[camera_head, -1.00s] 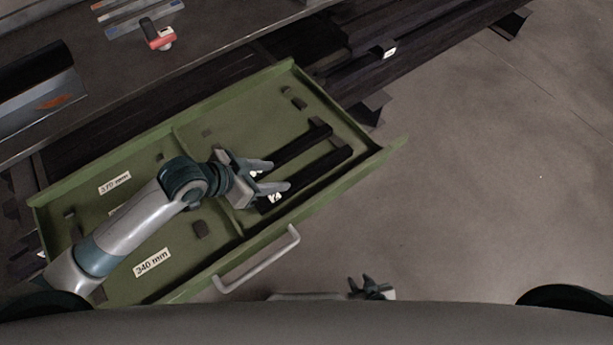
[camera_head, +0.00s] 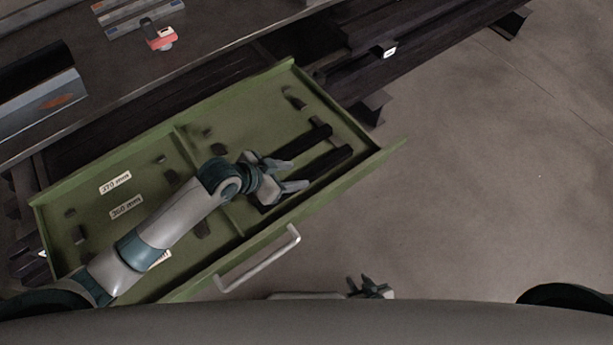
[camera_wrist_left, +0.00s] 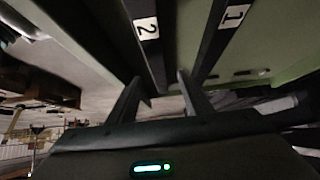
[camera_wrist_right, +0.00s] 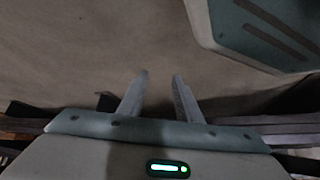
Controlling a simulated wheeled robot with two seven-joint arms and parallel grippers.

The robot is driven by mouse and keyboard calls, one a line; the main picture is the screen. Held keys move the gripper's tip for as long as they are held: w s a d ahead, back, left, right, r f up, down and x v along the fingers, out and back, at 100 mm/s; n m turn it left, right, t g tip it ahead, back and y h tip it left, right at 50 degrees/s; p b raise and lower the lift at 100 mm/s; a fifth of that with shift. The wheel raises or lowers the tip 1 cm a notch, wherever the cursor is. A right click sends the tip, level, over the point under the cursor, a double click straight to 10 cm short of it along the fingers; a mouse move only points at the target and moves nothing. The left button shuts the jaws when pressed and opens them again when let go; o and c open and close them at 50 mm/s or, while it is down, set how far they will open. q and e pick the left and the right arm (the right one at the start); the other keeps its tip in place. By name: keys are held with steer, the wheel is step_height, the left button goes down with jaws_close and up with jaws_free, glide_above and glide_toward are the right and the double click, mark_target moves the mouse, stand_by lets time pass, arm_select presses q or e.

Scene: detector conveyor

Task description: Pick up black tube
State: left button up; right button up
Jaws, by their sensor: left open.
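Two black tubes lie side by side in the right compartment of the green drawer (camera_head: 262,108). The farther tube (camera_head: 314,136) and the nearer tube (camera_head: 330,163) are partly hidden by my left gripper (camera_head: 299,175) in the head view. In the left wrist view one tube carries a label "2" (camera_wrist_left: 146,28) and the other a label "1" (camera_wrist_left: 234,15). My left gripper is open, over the tubes, with its fingertips (camera_wrist_left: 158,90) near the tube labelled 2; I see no grip on it. My right gripper (camera_head: 382,284) is apart, away from the drawer; its fingers are spread and empty (camera_wrist_right: 160,85).
The drawer has a divider, small dark blocks and paper length labels (camera_head: 115,182). Its handle (camera_head: 258,262) faces me. A dark workbench (camera_head: 200,70) behind holds a red and white item (camera_head: 160,36). Bare floor (camera_head: 480,200) lies to the right.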

mark_target(306, 175)
arm_select(q)
steer(key=x, duration=0.4)
steer(key=shift+s+d+f, duration=0.1)
steer(key=shift+f, duration=0.2)
steer(key=shift+d+f, duration=0.1)
steer(key=shift+f, duration=0.05)
arm_select(e)
steer(key=shift+w+a+r+t, duration=0.3)
steer(key=shift+w+a+r, duration=0.1)
steer(key=shift+w, duration=0.1)
arm_select(q)
jaws_close()
arm_select(e)
steer(key=shift+s+d+f, duration=0.1)
steer(key=shift+s+f, duration=0.1)
steer(key=shift+s, duration=0.5)
